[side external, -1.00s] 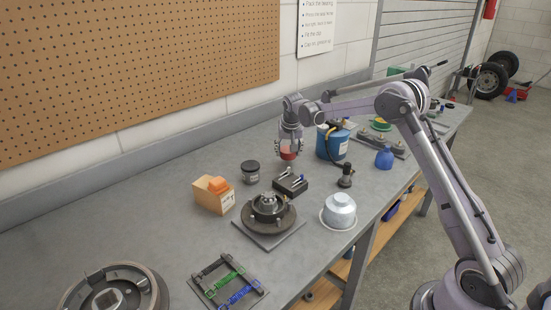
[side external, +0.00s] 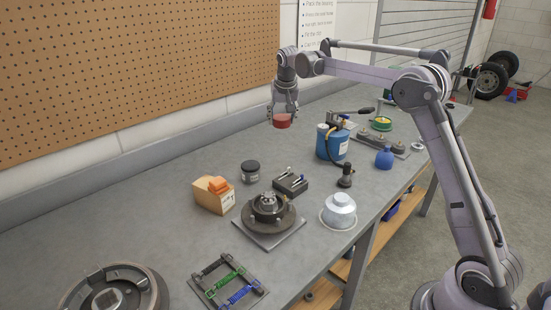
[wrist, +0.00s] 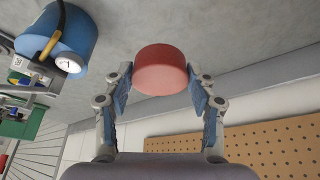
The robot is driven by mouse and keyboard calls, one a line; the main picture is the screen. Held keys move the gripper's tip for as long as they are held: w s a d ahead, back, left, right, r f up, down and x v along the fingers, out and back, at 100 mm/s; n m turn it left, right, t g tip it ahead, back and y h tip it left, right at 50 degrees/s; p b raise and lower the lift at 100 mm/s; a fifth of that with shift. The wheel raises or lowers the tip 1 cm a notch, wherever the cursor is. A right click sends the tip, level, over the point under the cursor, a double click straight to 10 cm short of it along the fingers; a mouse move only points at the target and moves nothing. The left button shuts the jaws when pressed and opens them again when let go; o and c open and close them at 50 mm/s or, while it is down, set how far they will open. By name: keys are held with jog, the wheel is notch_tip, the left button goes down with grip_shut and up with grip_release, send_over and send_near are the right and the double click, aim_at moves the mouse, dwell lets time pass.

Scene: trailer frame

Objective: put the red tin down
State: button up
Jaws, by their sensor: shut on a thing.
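The red tin (side external: 282,121) is a short round can held between the fingertips of my gripper (side external: 284,112) in the side view. It hangs clear above the back part of the grey workbench (side external: 150,225), left of the blue canister.
The blue canister (side external: 331,143) with hose and lever stands right of the tin. A dark jar (side external: 250,171), a black block holder (side external: 290,184), a box of orange pieces (side external: 214,194) and a hub on a plate (side external: 267,210) stand nearer. The bench's back strip is bare.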

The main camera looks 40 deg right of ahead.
jog(key=a+n+y, duration=0.1)
jog(key=a+n, duration=0.2)
jog(key=a, duration=0.9)
jog(key=n+y, duration=0.3)
jog(key=n, duration=0.4)
send_over(181, 247)
jog(key=s, duration=0.1)
jog(key=shift+t, duration=0.4)
jog(key=f, duration=1.2)
jog(key=shift+s+d, duration=0.2)
jog(key=shift+f, duration=2.1)
jog(key=shift+f, duration=0.1)
jog(key=o, duration=1.2)
